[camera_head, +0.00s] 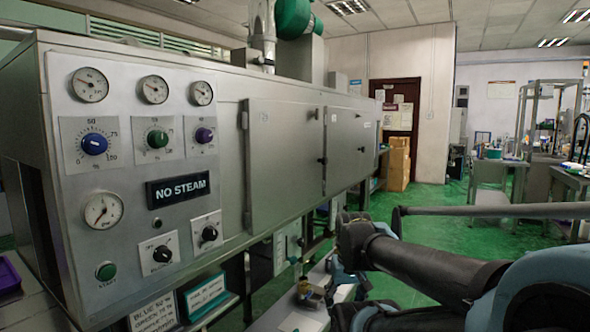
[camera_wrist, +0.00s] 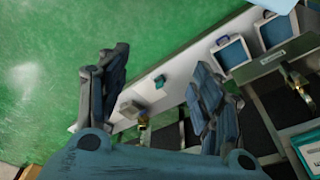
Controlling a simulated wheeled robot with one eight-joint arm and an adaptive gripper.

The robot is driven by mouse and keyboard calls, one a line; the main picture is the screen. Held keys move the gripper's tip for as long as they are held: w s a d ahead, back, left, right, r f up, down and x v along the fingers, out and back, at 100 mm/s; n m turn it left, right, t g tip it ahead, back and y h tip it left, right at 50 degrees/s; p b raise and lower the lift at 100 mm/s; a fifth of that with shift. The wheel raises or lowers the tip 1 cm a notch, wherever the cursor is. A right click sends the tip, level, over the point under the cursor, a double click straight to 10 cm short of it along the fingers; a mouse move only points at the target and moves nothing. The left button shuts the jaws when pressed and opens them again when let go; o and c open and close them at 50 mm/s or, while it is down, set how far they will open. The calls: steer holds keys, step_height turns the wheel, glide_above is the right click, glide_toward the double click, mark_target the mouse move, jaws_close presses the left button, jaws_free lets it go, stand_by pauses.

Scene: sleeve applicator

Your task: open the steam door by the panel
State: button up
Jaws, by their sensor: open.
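The steam door by the panel (camera_head: 282,160) is a flat grey metal door on the long machine, just right of the control panel (camera_head: 120,215). It looks shut, with a small dark handle (camera_head: 322,160) at its right edge. The panel has dials, coloured knobs and a "NO STEAM" sign (camera_head: 178,190). A second grey door (camera_head: 350,150) farther along also looks shut. In the wrist view my gripper (camera_wrist: 160,65) has its fingers spread, with nothing held between them. It points down toward the floor and a low shelf; the steam door is not recognisable there.
A whitish low shelf (camera_wrist: 150,95) with small items lies below my gripper. Signs (camera_head: 205,294) stand under the panel. Open green floor (camera_head: 425,205) lies right of the machine. A metal frame workstation (camera_head: 545,130) stands at the right; brown boxes (camera_head: 397,165) are at the back.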

mark_target(327, 160)
steer(key=shift+s+r, duration=0.15)
steer(key=shift+s, duration=0.05)
steer(key=shift+c, duration=1)
steer(key=w+a+r+n+t+y, duration=0.25)
steer(key=w+r+n+y, duration=0.45)
steer(key=w+r, duration=1.35)
steer(key=w+d+r+n+t+y, duration=0.2)
steer(key=w+d+r+t+y, duration=0.15)
steer(key=w+d+r, duration=0.4)
steer(key=w+d+r+n+t+y, duration=0.2)
steer(key=w+d+r+y, duration=0.2)
steer(key=w+d, duration=0.7)
steer(key=x, duration=1.6)
steer(key=shift+w+a+r, duration=0.2)
steer(key=shift+w+a, duration=0.1)
steer(key=shift+d, duration=0.1)
jaws_close()
